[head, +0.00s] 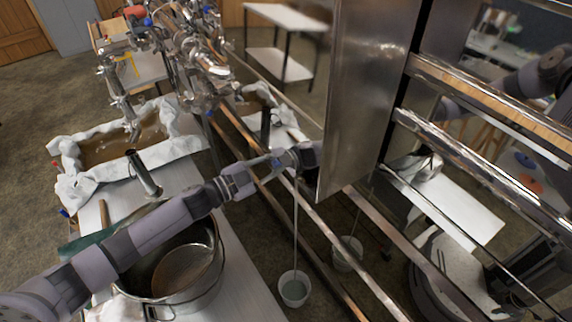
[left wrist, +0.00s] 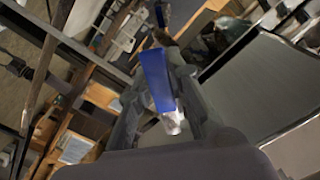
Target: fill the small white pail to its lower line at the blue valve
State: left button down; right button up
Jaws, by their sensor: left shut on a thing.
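My left gripper (head: 312,157) is at the lower edge of the tall metal pan, its tips partly hidden there. In the left wrist view the blue valve's handle (left wrist: 157,80) lies between the fingers of my left gripper (left wrist: 163,105), which is shut on it. A silvery piece of the valve shows at the handle's near end. A thin stream (head: 296,225) falls from beside the gripper into the small white pail (head: 294,303), which stands upright below. Greyish liquid shows inside the pail; its lines and exact level are too small to read. My right gripper is not in view.
A second pale pail (head: 347,256) stands right of the first, behind a rail. A large steel pot (head: 211,290) sits under my left arm. The metal pan (head: 362,95) and shiny rails (head: 480,155) block the right side. A cloth-lined tray (head: 68,147) lies left.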

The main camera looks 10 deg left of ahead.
pick_arm(q)
jog(key=m, duration=0.1)
jog(key=w+a+r+m, duration=0.1)
jog(key=m, duration=0.1)
jog(key=shift+r+m+b, duration=0.15)
jog(key=shift+m+b, duration=0.15)
jog(key=shift+w+a+r+m, duration=0.2)
jog(key=shift+r+m, duration=0.3)
jog(key=shift+m, duration=0.4)
jog(key=shift+w+a+r+m, duration=0.1)
jog(key=shift+r+m, duration=0.3)
jog(key=shift+m, duration=0.2)
jog(key=shift+w+a+r+m, duration=0.1)
jog(key=shift+r+m, duration=0.25)
jog(key=shift+m, duration=0.25)
jog(key=shift+w+r+m, duration=0.1)
jog(key=shift+r+m, duration=0.9)
jog(key=shift+m, duration=0.4)
jog(key=c, duration=1.7)
grip_release()
jog(key=shift+o, duration=1.1)
jog(key=shift+f, duration=0.15)
